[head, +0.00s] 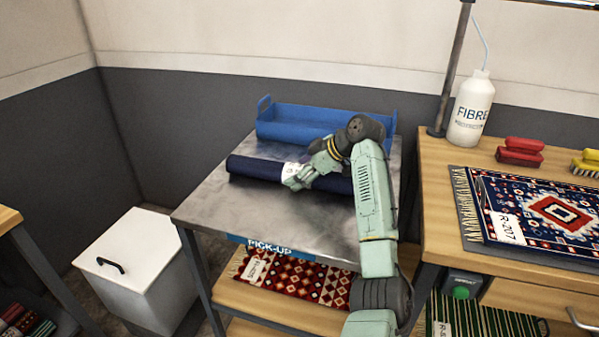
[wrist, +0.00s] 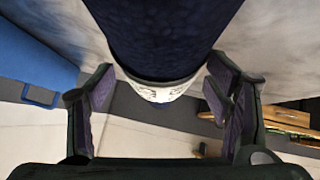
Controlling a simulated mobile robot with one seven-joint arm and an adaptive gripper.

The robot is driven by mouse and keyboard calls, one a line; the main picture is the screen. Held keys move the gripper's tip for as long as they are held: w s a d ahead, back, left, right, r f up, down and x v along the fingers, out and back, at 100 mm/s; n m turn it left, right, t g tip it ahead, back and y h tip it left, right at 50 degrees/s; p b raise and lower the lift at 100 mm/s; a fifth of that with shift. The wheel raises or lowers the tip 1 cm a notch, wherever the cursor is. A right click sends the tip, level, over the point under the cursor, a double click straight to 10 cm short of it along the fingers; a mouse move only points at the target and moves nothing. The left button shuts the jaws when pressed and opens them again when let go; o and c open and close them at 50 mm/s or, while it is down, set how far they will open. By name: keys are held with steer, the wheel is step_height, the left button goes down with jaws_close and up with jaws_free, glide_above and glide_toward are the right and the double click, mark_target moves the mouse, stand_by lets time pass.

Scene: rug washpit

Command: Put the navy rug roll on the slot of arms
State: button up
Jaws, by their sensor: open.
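The navy rug roll (head: 247,167) lies across the metal top of the pick-up table, with a pale label band near its middle. My gripper (head: 292,182) is at that band, in front of and over the roll. In the wrist view the navy roll (wrist: 160,35) fills the top middle, and its white band shows below it. My gripper (wrist: 158,75) is open there, with one finger on each side of the roll; I cannot tell whether they touch it. My arm hides part of the roll's right end. I cannot make out a slot of arms in either view.
A blue tray (head: 290,131) stands behind the roll. The bare metal table top (head: 225,212) is clear in front. At right, a wooden bench (head: 437,160) holds a bottle (head: 471,112), brushes and a patterned rug (head: 535,205). A white bin (head: 140,260) stands at left.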

steer(key=shift+w+a+f, duration=0.2)
steer(key=shift+a+f, duration=0.1)
steer(key=shift+f, duration=0.05)
steer(key=c, duration=1.6)
jaws_close()
steer(key=shift+r, duration=0.1)
